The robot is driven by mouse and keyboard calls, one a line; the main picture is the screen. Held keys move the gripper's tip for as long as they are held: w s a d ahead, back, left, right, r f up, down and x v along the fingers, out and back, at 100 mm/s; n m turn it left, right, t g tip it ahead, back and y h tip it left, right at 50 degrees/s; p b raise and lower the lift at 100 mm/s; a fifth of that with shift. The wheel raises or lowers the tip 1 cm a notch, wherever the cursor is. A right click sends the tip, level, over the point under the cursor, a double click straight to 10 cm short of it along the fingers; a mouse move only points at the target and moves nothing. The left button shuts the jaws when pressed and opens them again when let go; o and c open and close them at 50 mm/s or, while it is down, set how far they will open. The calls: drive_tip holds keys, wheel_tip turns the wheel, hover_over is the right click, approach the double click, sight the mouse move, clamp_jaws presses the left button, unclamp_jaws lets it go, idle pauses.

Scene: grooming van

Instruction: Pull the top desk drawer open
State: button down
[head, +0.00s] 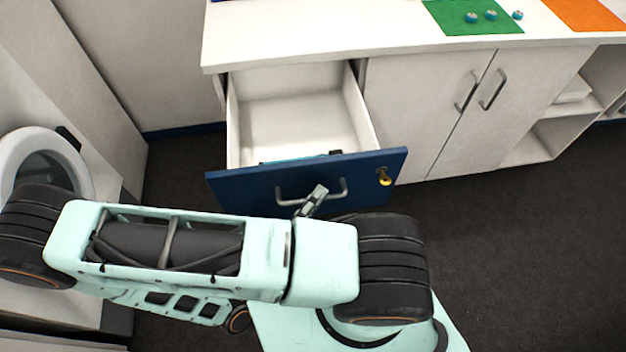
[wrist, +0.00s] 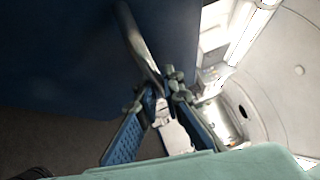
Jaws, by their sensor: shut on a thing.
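The top desk drawer (head: 230,186) has a dark blue front and a white inside, and it stands well open under the white desk top (head: 300,40). Its grey bar handle (head: 338,192) is on the middle of the front. My gripper (head: 312,202) is at the handle and shut on it, and my arm hides part of what lies below. In the wrist view the gripper's fingers (wrist: 160,108) close around the handle bar (wrist: 138,42), in front of the blue drawer front (wrist: 60,60). A dark and teal item (head: 300,157) lies inside just behind the front, mostly hidden.
A yellow key or lock (head: 384,177) sits at the front's right side. White cupboard doors (head: 430,100) and open shelves (head: 560,125) are to the right. A white round-doored machine (head: 45,150) stands at left.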

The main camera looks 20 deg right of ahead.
drive_tip(key=shift+s+a, duration=0.15)
drive_tip(key=shift+s, duration=0.25)
drive_tip(key=c, duration=2.1)
unclamp_jaws()
drive_tip(key=shift+r, duration=0.1)
